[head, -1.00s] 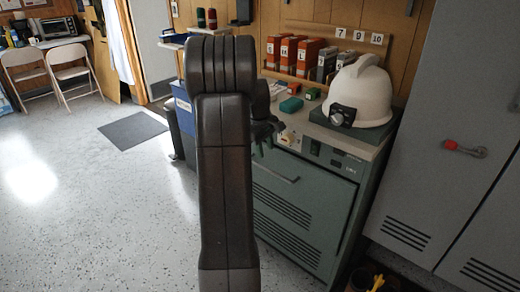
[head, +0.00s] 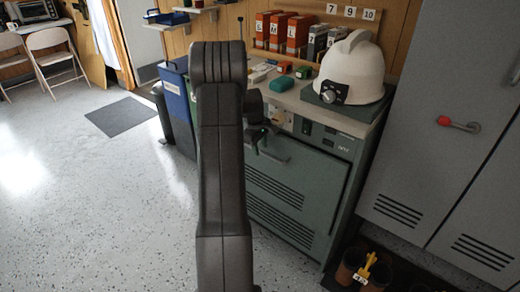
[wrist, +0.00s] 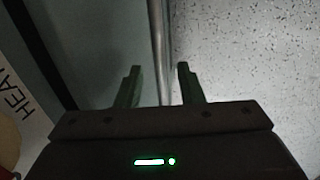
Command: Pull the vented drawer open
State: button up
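The vented drawer (head: 293,190) is the grey-green front with slotted vents, low in the cabinet, and it looks shut. Its bar handle (wrist: 156,40) runs lengthwise through the wrist view, with the drawer front left of it and speckled floor to the right. My gripper (wrist: 157,82) is open, with one finger on each side of the bar and gaps showing. In the head view my gripper (head: 258,148) is at the top of the drawer front, dark and partly behind my arm. It hides part of the handle there.
A white helmet (head: 352,68) and several small boxes are on the cabinet top. Grey lockers (head: 455,90) with a red handle stand close on the right. Boots (head: 350,265) are on the floor at lower right. Open floor (head: 90,200) lies to the left.

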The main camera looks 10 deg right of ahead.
jog(key=shift+f, duration=0.4)
grip_shut()
jog(key=s+a+b, duration=0.2)
jog(key=s+a, duration=0.9)
jog(key=a, duration=0.3)
jog(key=s+a+b, duration=0.1)
jog(key=s+a, duration=1)
jog(key=a, duration=0.4)
jog(key=shift+s+b, duration=0.3)
jog(key=shift+b, duration=0.1)
jog(key=shift+r, duration=0.1)
grip_release()
